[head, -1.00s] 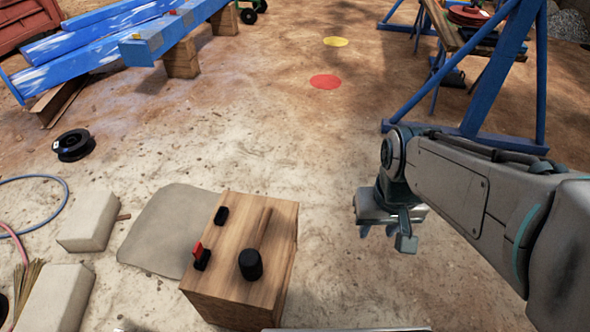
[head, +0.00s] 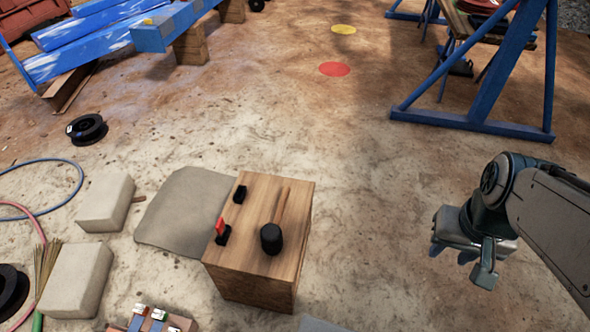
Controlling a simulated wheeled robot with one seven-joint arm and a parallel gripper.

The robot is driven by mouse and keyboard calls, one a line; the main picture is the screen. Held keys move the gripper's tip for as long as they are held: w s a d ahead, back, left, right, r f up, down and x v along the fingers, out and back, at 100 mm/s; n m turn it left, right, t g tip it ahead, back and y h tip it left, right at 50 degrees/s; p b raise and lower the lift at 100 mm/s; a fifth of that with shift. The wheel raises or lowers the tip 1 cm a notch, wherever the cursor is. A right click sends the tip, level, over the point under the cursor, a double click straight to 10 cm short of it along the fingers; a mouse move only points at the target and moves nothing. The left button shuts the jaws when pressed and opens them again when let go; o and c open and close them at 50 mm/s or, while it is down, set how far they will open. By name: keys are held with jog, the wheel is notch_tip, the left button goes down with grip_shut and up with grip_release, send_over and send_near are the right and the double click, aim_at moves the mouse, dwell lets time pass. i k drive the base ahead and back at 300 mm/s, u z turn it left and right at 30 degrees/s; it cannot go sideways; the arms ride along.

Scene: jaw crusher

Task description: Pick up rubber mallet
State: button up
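The rubber mallet (head: 272,238) lies on top of a wooden block (head: 262,265) in the lower middle of the head view. It has a black head toward the near side and a wooden handle pointing away to the upper right. My gripper (head: 458,250) is to the right of the block, apart from it and above the ground. Its fingers are small and partly hidden under its body, so I cannot tell how far apart they are. Nothing shows in its grasp.
A red-and-black item (head: 222,232) and a small black item (head: 240,194) share the block top. Pale blocks (head: 105,203), a grey mat (head: 187,210) and a black spool (head: 87,129) lie left. A blue frame (head: 470,123) stands at the upper right. Ground between block and gripper is clear.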

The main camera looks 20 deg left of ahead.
aim_at(271, 235)
jog(key=k, duration=0.25)
jog(key=u, duration=1.3)
jog(key=i, duration=0.5)
jog(key=u, duration=0.65)
jog(key=k, duration=0.4)
jog(key=z, duration=1.05)
jog(key=i, duration=0.5)
jog(key=u, duration=0.05)
